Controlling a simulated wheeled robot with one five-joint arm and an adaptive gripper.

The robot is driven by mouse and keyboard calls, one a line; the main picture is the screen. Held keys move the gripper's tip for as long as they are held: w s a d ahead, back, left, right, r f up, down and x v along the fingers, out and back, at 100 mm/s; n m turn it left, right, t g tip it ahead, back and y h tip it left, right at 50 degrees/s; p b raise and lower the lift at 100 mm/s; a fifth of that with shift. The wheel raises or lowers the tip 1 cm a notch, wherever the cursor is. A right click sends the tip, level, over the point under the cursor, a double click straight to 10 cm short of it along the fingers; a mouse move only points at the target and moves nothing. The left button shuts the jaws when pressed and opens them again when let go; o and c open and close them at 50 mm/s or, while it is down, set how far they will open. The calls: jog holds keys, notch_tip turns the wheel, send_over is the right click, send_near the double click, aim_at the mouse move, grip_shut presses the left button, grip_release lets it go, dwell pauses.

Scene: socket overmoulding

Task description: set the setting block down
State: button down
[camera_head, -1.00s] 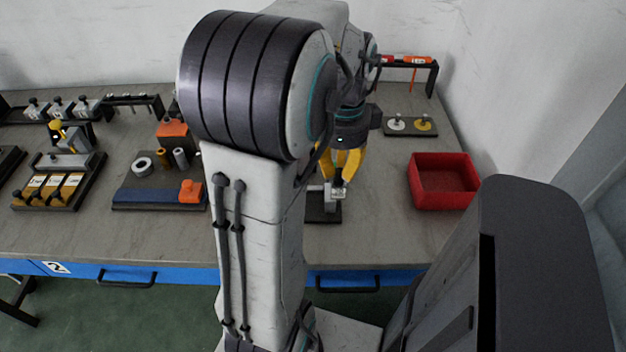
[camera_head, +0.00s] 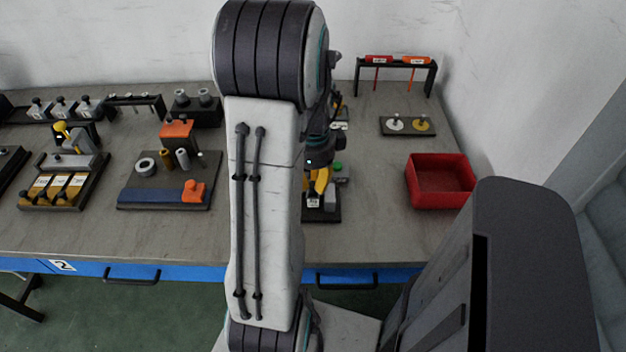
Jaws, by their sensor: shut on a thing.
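My gripper (camera_head: 318,190) has yellow fingers and is partly hidden behind my arm. It is shut on a small block with a white label, the setting block (camera_head: 313,202), at its fingertips. The block is low over the left part of a dark base plate (camera_head: 325,217), and I cannot tell whether it touches the plate. A light grey upright piece (camera_head: 331,196) stands on the plate just right of the block. A green-topped part (camera_head: 338,167) shows behind the fingers.
A red bin (camera_head: 440,199) stands to the right. Behind it are a plate with two knobs (camera_head: 408,126) and a black rack with red and orange tools (camera_head: 396,61). Left of my arm is a fixture with orange blocks (camera_head: 165,197). Bare tabletop lies between plate and bin.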

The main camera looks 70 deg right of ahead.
jog(key=shift+f, duration=0.2)
jog(key=c, duration=1.3)
grip_release()
notch_tip(320, 180, up, 12)
jog(key=b, duration=0.1)
jog(key=shift+r, duration=0.15)
